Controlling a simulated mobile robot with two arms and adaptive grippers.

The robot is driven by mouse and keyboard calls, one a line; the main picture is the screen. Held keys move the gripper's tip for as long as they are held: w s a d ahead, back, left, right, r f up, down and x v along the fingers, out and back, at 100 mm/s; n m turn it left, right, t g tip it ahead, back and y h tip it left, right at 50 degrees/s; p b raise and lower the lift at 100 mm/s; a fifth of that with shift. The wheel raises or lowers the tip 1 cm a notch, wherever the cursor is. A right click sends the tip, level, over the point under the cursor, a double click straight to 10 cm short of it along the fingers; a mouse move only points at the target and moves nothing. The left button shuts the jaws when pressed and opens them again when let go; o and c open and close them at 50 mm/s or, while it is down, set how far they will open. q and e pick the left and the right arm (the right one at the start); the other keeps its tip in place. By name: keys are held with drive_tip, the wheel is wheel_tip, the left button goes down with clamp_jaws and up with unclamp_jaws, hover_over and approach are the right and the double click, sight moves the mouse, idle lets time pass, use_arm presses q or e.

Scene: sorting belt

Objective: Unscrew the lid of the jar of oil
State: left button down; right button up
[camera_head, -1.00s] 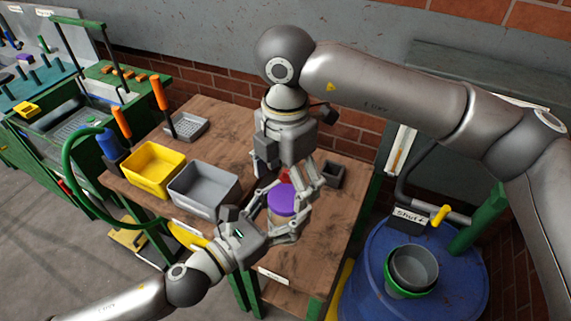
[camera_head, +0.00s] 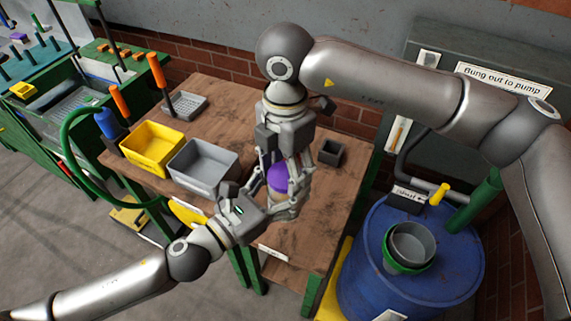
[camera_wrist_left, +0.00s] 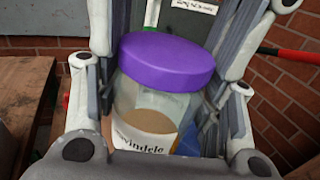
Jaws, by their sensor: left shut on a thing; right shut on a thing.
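The jar (camera_head: 281,198) has a purple lid (camera_head: 278,177), which sits on it. The left wrist view shows the jar (camera_wrist_left: 150,115) close up, clear with a tan content and a partly hidden label, and the lid (camera_wrist_left: 165,62) above. My left gripper (camera_head: 284,207) is shut on the jar body from the front left and holds it upright or slightly tilted. My right gripper (camera_head: 282,180) points down from above, its fingers on either side of the lid, shut on it. The fingers hide part of the jar's sides.
On the wooden table (camera_head: 330,210) stand a yellow bin (camera_head: 152,150), a grey bin (camera_head: 203,168), a small dark box (camera_head: 330,152) and a grey tray (camera_head: 186,105). A blue drum (camera_head: 410,290) with nested buckets (camera_head: 410,245) stands to the right. The table's right part is mostly clear.

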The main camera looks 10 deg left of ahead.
drive_tip(key=o, duration=1.1)
